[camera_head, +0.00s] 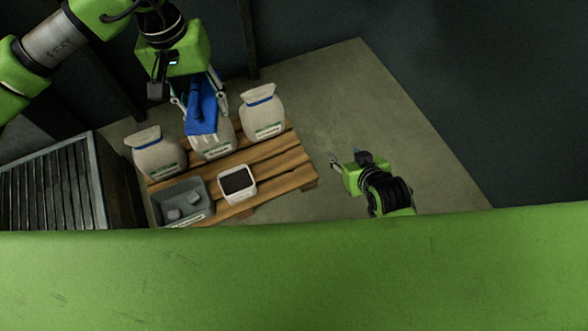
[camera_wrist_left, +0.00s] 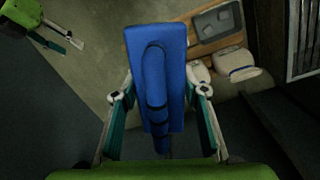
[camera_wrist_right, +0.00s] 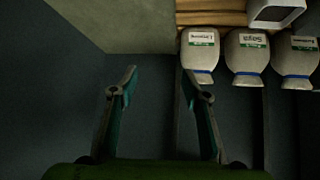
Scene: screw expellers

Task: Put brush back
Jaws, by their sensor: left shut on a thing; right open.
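A blue brush (camera_head: 203,108) is held by my left gripper (camera_head: 200,98), above the middle sack on the pallet in the head view. In the left wrist view the brush (camera_wrist_left: 158,80) stands between the two fingers (camera_wrist_left: 160,120), its handle running along its blue back. The bristle side is hidden there; in the head view the brush overlaps the middle sack. My right gripper (camera_head: 340,166) is open and empty, right of the pallet. Its spread fingers (camera_wrist_right: 160,95) also show in the right wrist view with nothing between them.
A wooden pallet (camera_head: 291,170) carries three sacks, the left one (camera_head: 158,158) and right one (camera_head: 262,115) clear of the brush. A grey bin (camera_head: 160,212) with pale pieces and a white dark-filled container (camera_head: 237,198) stand in front. A slatted machine (camera_head: 100,195) is at left. Floor at right is free.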

